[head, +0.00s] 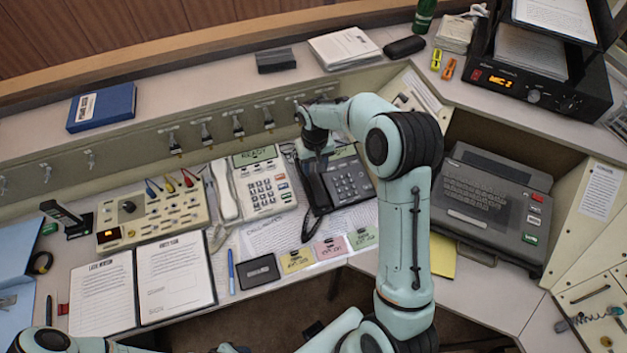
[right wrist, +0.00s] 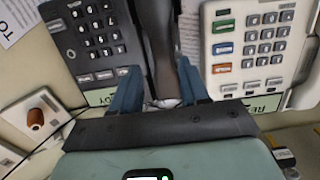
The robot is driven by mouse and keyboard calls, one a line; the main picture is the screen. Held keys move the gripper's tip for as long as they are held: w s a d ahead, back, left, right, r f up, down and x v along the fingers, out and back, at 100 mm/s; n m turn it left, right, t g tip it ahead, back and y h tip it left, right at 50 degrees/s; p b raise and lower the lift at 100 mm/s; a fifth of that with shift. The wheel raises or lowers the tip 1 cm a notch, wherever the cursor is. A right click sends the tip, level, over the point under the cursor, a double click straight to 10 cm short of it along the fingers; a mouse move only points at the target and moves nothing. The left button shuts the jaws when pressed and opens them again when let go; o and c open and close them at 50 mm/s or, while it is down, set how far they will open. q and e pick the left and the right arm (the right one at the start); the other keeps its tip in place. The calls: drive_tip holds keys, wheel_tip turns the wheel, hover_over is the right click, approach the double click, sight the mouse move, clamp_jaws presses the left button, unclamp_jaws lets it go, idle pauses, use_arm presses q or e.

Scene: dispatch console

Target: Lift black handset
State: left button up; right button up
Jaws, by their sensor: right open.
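The black handset (head: 317,188) lies along the left side of the black desk phone (head: 350,182). My right gripper (head: 316,158) is over its far end, pointing down. In the right wrist view, the handset (right wrist: 155,40) runs between the two blue-grey fingers of the open right gripper (right wrist: 158,88), one finger on each side. I cannot tell whether either finger touches it. The phone's keypad (right wrist: 95,35) shows left of the handset there. My left gripper is out of view; only part of that arm shows at the lower left.
A white phone (head: 262,188) with its own handset stands close on the left. A typewriter-like terminal (head: 487,198) is to the right. Coloured cards (head: 330,247) lie in front.

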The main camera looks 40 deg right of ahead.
drive_tip(key=shift+w+a+f, duration=0.1)
drive_tip(key=shift+f, duration=3.05)
clamp_jaws()
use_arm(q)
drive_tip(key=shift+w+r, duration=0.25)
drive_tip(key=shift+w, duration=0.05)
use_arm(e)
drive_tip(key=shift+r, duration=0.1)
wheel_tip(320, 180, up, 19)
drive_tip(key=p, duration=0.2)
wheel_tip(320, 180, up, 6)
drive_tip(key=p, duration=0.2)
hover_over(314, 178)
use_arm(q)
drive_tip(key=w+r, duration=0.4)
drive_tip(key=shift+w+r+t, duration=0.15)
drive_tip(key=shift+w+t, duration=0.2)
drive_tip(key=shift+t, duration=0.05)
use_arm(e)
drive_tip(key=shift+w, duration=0.1)
